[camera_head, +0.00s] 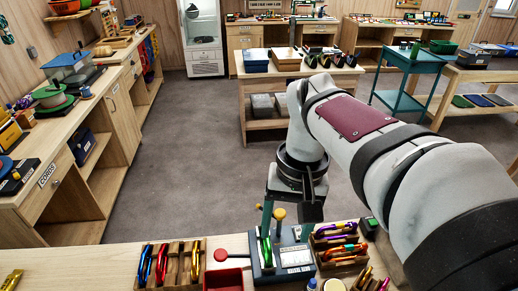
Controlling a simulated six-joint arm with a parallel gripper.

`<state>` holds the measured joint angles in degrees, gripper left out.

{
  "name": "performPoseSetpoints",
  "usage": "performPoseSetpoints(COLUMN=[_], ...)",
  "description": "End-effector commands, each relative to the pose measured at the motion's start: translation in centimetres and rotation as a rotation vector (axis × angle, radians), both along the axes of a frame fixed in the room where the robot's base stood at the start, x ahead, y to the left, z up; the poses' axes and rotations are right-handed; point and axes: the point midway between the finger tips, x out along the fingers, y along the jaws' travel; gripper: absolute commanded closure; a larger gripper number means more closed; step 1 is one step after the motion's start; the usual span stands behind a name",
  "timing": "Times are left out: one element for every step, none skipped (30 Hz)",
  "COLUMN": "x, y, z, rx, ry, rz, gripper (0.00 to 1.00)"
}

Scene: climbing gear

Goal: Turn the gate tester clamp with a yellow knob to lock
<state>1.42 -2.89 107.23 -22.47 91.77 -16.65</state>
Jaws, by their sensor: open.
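The gate tester (263,272) is a blue-grey block with a pale label plate on the front bench, at the lower middle of the head view. A green carabiner (266,250) stands in it. The yellow knob (279,214) sits on a post toward its back. My gripper (285,228) reaches down from the dark wrist, with one green finger left of the knob and the other to its right. The fingers look apart, and the knob shows between them. I cannot tell whether either finger touches it. A red knob (220,255) shows left of the tester.
Left of the tester stand a wooden rack (172,264) of coloured carabiners and a red tray (223,279). Close on the right is a wooden box (338,243) of carabiners. My arm covers the right side. Open floor lies behind the bench.

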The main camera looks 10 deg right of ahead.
Motion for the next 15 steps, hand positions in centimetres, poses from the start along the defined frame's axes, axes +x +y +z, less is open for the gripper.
performPoseSetpoints(x=[4.0,6.2,8.9,10.6,12.1,13.7,14.6,15.4,16.0,16.3,16.5,16.6,16.6,16.6,16.5], y=[-0.6,-1.0,-1.5,-1.9,-2.2,-2.5,-2.7,-2.9,-3.0,-3.1,-3.1,-3.1,-3.2,-3.2,-3.1], z=[0.5,0.8,0.9,0.9,0.7,0.6,0.4,0.3,0.1,0.0,-0.2,-0.6,-1.0,-1.6,-2.6], rx=[-0.016,-0.027,-0.039,-0.048,-0.055,-0.064,-0.068,-0.073,-0.076,-0.078,-0.079,-0.080,-0.081,-0.081,-0.080], ry=[-0.001,-0.005,-0.009,-0.012,-0.014,-0.018,-0.019,-0.021,-0.023,-0.023,-0.024,-0.024,-0.023,-0.023,-0.022], rz=[0.046,0.077,0.114,0.139,0.161,0.185,0.199,0.210,0.222,0.226,0.230,0.233,0.234,0.234,0.233], gripper=[0.31,0.31,0.31,0.31,0.31,0.31,0.31,0.31,0.31,0.31,0.31,0.31,0.31,0.31,0.31])
